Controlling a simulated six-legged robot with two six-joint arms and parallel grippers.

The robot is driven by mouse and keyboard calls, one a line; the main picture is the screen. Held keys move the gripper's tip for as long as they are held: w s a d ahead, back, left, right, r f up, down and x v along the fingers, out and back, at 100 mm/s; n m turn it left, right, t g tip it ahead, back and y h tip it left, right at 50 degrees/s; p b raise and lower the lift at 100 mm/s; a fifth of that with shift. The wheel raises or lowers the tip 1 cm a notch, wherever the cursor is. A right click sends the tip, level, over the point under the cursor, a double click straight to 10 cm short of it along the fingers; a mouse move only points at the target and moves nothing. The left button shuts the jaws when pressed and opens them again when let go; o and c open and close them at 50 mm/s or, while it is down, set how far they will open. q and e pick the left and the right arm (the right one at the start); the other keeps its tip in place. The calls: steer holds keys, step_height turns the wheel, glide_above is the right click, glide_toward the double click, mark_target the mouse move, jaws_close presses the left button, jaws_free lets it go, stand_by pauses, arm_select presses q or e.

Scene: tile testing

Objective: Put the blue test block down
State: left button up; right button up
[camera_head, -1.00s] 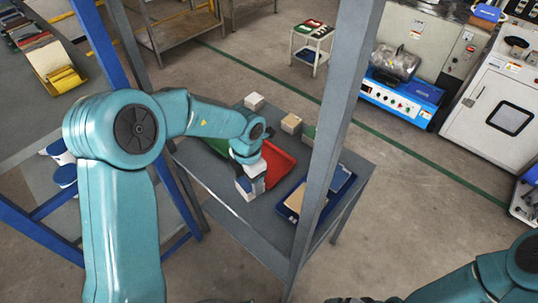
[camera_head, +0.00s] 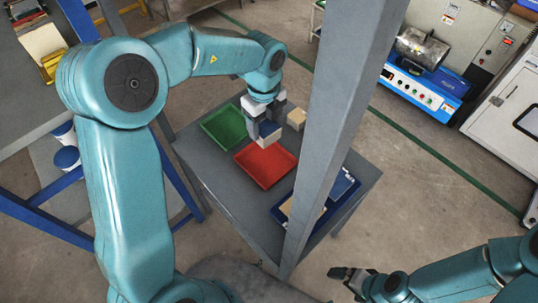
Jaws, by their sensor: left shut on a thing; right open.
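My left gripper (camera_head: 264,124) is over the grey table, above the far edge of the red tray (camera_head: 266,182). It is shut on a small dark blue block (camera_head: 268,128), taken to be the blue test block. The pale fingers hide much of it, and I cannot tell whether it touches anything below. My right gripper (camera_head: 350,274) is open and empty at the lower right, away from the table.
A green tray (camera_head: 224,126) lies left of the red one. A blue tray (camera_head: 283,211) holds a tan piece and a blue piece. A beige block (camera_head: 296,118) stands behind. A grey post (camera_head: 345,110) crosses in front of the table (camera_head: 215,180).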

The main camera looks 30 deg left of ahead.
arm_select(q)
steer(key=shift+a+r+n, duration=0.1)
steer(key=shift+r+n, duration=0.1)
steer(key=shift+n, duration=0.1)
steer(key=shift+f, duration=0.2)
step_height(320, 180, down, 16)
steer(key=shift+r+b, duration=0.2)
steer(key=shift+b, duration=0.25)
step_height(320, 180, down, 4)
steer(key=shift+r, duration=0.25)
steer(key=shift+f, duration=0.3)
steer(key=shift+f, duration=0.1)
